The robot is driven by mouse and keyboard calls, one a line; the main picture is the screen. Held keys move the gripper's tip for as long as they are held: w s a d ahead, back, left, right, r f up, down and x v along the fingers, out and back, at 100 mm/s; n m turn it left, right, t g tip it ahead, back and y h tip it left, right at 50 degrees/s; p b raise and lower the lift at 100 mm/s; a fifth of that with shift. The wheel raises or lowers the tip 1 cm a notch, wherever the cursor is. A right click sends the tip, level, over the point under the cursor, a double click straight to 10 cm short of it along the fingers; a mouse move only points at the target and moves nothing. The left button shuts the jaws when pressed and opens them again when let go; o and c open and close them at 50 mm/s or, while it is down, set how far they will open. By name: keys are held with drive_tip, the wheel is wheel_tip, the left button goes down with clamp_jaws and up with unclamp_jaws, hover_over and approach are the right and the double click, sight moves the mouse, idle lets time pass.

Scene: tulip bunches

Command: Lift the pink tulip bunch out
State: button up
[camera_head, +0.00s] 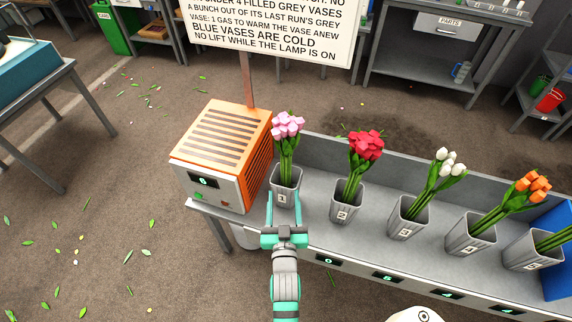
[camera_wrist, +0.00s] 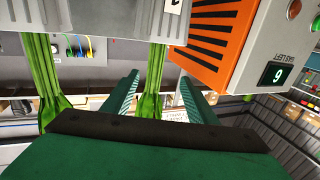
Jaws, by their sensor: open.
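The pink tulip bunch (camera_head: 287,125) stands in a grey vase marked 1 (camera_head: 285,184), at the left end of the vase row beside the orange box. My gripper (camera_head: 284,212) is open and empty in front of this vase. In the wrist view, which looks upside down, green stems (camera_wrist: 153,80) show between the spread fingers (camera_wrist: 158,92), with a pale vase (camera_wrist: 150,18) above them in the picture. I cannot tell how deep the stems are between the fingers. The pink heads are hidden in that view.
The orange box (camera_head: 228,130) stands left of vase 1, with a small display and coloured buttons or lamps. Red (camera_head: 366,143), white (camera_head: 447,160) and orange (camera_head: 533,186) bunches stand in grey vases to the right. A sign (camera_head: 270,28) rises behind. Floor at left is open.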

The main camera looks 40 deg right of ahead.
sight(287, 171)
drive_tip(key=x, duration=0.4)
drive_tip(key=d+x, duration=0.1)
drive_tip(key=x, duration=0.1)
drive_tip(key=shift+d+r, duration=0.25)
drive_tip(key=shift+r, duration=0.05)
drive_tip(key=shift+x, duration=2.75)
drive_tip(key=shift+a+f, duration=0.1)
drive_tip(key=shift+f, duration=0.05)
clamp_jaws()
